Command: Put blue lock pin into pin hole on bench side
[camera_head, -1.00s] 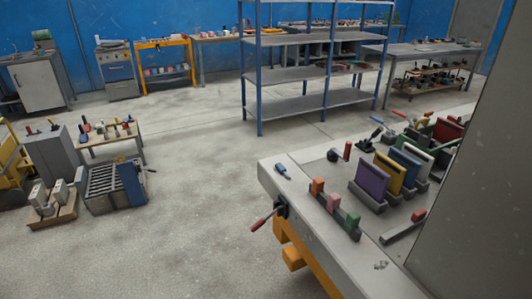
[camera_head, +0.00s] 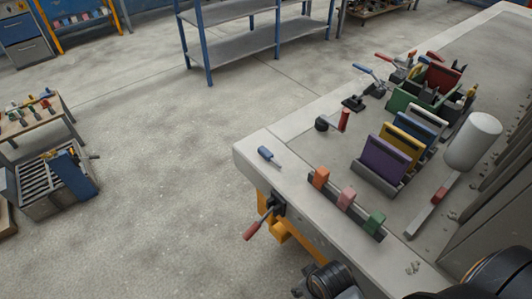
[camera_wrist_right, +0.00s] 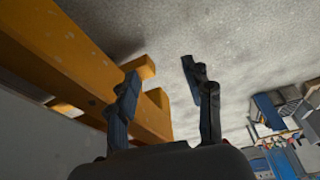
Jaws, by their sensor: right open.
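A small pin with a blue handle (camera_head: 268,156), which looks like the blue lock pin, lies on the bench top (camera_head: 262,138) near its left corner. A black fitting with a red-handled lever (camera_head: 262,222) is on the bench's side below the edge. I cannot make out the pin hole. My right gripper (camera_wrist_right: 161,76) is open and empty in its wrist view, near the bench's orange frame (camera_wrist_right: 75,62) and apart from the pin. Dark arm parts of mine show at the bottom of the head view, but no fingertips. My left gripper is not in view.
A rail with orange, pink and green blocks (camera_head: 346,198) lies right of the pin. Behind it stand purple, yellow and other panels (camera_head: 383,160), and a white cylinder (camera_head: 473,141). A blue shelf rack (camera_head: 240,47) stands beyond.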

